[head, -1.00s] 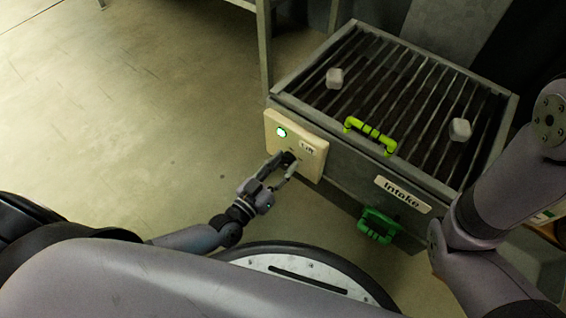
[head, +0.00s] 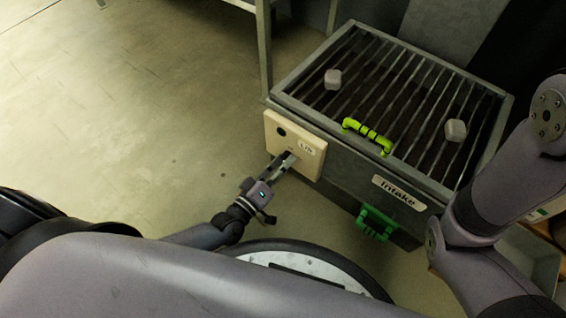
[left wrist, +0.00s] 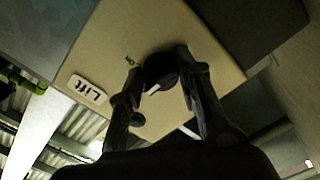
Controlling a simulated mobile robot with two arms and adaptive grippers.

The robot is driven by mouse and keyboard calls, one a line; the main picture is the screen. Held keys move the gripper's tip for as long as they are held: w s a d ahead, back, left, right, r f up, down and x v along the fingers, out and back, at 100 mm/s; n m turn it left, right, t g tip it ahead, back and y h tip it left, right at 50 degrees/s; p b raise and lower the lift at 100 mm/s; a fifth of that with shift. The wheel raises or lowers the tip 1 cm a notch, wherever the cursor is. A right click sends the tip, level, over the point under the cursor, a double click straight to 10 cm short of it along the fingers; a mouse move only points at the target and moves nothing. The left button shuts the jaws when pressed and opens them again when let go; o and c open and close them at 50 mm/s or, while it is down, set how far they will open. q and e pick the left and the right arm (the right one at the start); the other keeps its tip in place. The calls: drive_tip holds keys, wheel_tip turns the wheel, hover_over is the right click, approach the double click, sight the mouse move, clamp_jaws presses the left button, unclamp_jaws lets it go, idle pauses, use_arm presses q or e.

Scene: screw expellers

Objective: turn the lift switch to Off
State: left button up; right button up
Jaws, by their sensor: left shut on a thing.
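The lift switch is a black knob (left wrist: 161,72) on a cream panel (head: 312,168) labelled "Lift". The panel is fixed to the front left of the grey "Intake" box. My left gripper (head: 286,159) is at the panel, shut on the knob, with a finger on each side of it. In the left wrist view the panel (left wrist: 108,50) fills the middle and the fingers (left wrist: 160,85) grip the knob. The round lamp (head: 281,132) at the panel's upper left is dark. In the head view the gripper hides most of the knob. My right gripper is out of view.
The Intake box (head: 345,178) has a barred top with two pale lumps (head: 333,79) (head: 455,130) on it. Open floor (head: 150,120) lies to the left.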

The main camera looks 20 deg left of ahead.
sight(292, 135)
use_arm(q)
drive_tip(key=shift+n, duration=0.5)
drive_tip(key=o, duration=1.1)
drive_tip(key=shift+o, duration=0.2)
wheel_tip(292, 135, up, 10)
drive_tip(key=shift+r, duration=0.1)
